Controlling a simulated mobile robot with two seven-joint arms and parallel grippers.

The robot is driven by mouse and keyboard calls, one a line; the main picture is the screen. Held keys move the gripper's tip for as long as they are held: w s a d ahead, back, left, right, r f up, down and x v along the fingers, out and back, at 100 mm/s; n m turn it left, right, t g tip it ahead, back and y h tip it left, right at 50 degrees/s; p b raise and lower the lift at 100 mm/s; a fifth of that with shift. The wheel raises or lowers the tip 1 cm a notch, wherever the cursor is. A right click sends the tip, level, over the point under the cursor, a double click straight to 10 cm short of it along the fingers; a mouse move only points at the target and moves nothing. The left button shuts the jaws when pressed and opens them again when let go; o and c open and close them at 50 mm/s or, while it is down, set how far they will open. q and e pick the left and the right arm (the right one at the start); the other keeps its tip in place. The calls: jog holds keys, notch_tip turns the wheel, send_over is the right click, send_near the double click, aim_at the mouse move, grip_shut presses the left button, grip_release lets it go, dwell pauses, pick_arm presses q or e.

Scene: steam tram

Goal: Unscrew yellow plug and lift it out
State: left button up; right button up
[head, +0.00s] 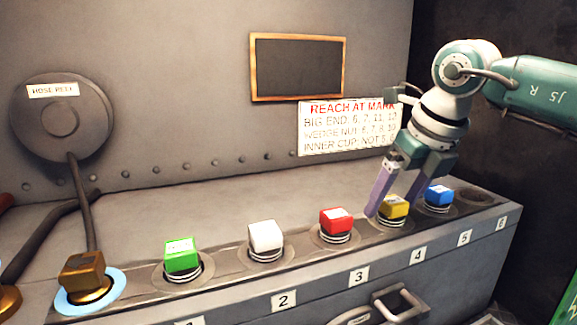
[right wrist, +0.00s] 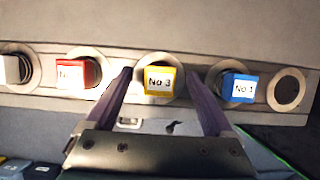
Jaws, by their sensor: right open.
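The yellow plug (head: 395,207) is a square-headed block in a round socket on the grey ledge, between the red and blue plugs. In the right wrist view the yellow plug (right wrist: 159,79) reads "No 3" and sits between my two fingers. My right gripper (head: 390,216) is open, with purple fingers pointing down, one on each side of the plug. In the right wrist view the gripper (right wrist: 159,75) shows gaps on both sides of the head; I cannot tell how deep the fingertips reach. The plug looks seated. My left gripper is not in view.
The red plug (head: 336,223) and blue plug (head: 438,195) flank it closely. White (head: 265,236) and green (head: 181,254) plugs sit farther left. An empty socket (head: 474,197) lies at the right end. A handle (head: 400,303) sticks out of the front face. A sign (head: 348,126) hangs behind.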

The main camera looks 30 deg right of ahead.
jog(key=shift+w+f, duration=0.15)
jog(key=shift+f, duration=0.25)
grip_shut()
dwell(0.5)
jog(key=shift+d+f+n+y+b, duration=0.1)
jog(key=shift+n+y+b, duration=0.2)
jog(key=shift+n+b, duration=0.45)
jog(key=shift+n+y+b, duration=0.3)
jog(key=shift+n+b, duration=0.05)
jog(key=shift+n, duration=0.9)
